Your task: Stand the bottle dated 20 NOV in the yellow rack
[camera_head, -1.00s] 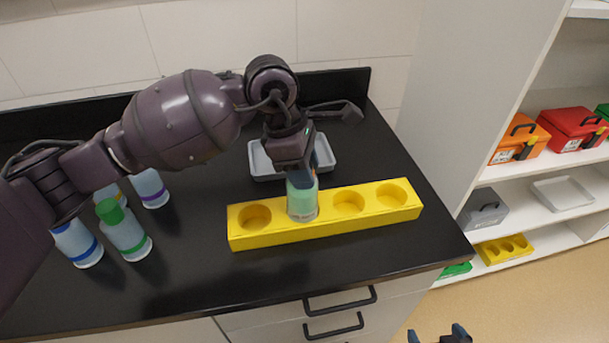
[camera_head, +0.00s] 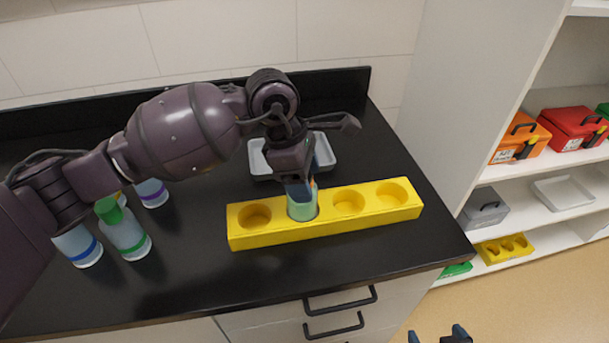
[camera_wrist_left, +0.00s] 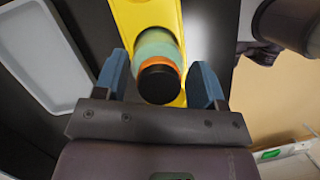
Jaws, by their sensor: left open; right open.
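The yellow rack (camera_head: 325,229) lies on the black counter with a row of round holes. A bottle (camera_head: 301,208) with a greenish body stands in its second hole from the left. In the left wrist view this bottle (camera_wrist_left: 157,44) shows an orange band and a black cap. Its date is not readable. My left gripper (camera_head: 300,184) is over the bottle's top, and in the wrist view its blue fingers (camera_wrist_left: 160,82) are open on either side of the cap, with gaps. My right gripper (camera_head: 440,335) is open and empty at the bottom edge, away from the rack.
Several other bottles, with green (camera_head: 128,236), blue (camera_head: 78,246) and purple (camera_head: 151,192) bands, stand at the left, partly behind my arm. A grey tray (camera_head: 325,153) lies behind the rack. The rack's other holes are empty. Shelves with cases (camera_head: 573,128) stand at the right.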

